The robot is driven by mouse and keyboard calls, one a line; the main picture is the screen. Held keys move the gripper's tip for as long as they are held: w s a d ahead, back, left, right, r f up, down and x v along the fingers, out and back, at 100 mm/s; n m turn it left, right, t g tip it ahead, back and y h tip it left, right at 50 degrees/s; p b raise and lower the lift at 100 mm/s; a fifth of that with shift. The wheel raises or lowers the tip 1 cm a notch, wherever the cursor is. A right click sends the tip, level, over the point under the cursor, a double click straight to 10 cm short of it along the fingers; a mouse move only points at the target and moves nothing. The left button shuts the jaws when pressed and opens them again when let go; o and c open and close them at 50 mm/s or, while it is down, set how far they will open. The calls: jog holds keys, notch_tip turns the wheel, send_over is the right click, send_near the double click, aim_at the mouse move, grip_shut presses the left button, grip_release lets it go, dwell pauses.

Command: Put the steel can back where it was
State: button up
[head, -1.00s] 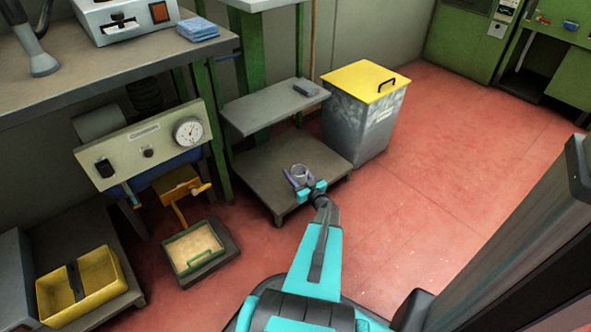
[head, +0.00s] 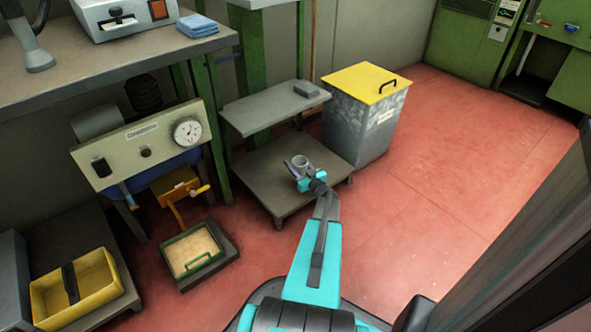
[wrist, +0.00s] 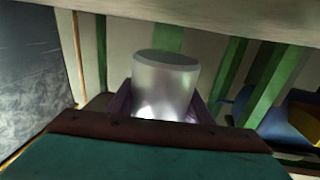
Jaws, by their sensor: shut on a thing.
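The steel can (head: 300,161) is a small grey cylinder over the lower platform of a low grey two-level stand. My gripper (head: 299,168) is shut around it, with a finger on either side. In the wrist view the can (wrist: 165,85) looks smooth, shiny and nearly upright between the purple fingers (wrist: 160,108). Its lower part is hidden behind the gripper's body. I cannot tell whether its base touches the platform.
The stand's upper shelf (head: 268,112) carries a small grey block (head: 306,89) and overhangs behind the can. A metal bin with a yellow lid (head: 365,82) stands close on the right. Bare lower platform (head: 262,180) shows left of the can. The red floor at right is clear.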

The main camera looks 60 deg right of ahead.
jog(key=shift+w+d+f+b, duration=0.2)
jog(key=shift+d+f+b, duration=0.15)
jog(key=shift+f, duration=0.1)
jog(key=shift+f+b, duration=0.85)
jog(key=shift+f, duration=0.45)
jog(key=shift+f, duration=0.15)
jog(key=o, duration=1.1)
jog(key=shift+c, duration=0.2)
jog(key=shift+a, duration=0.1)
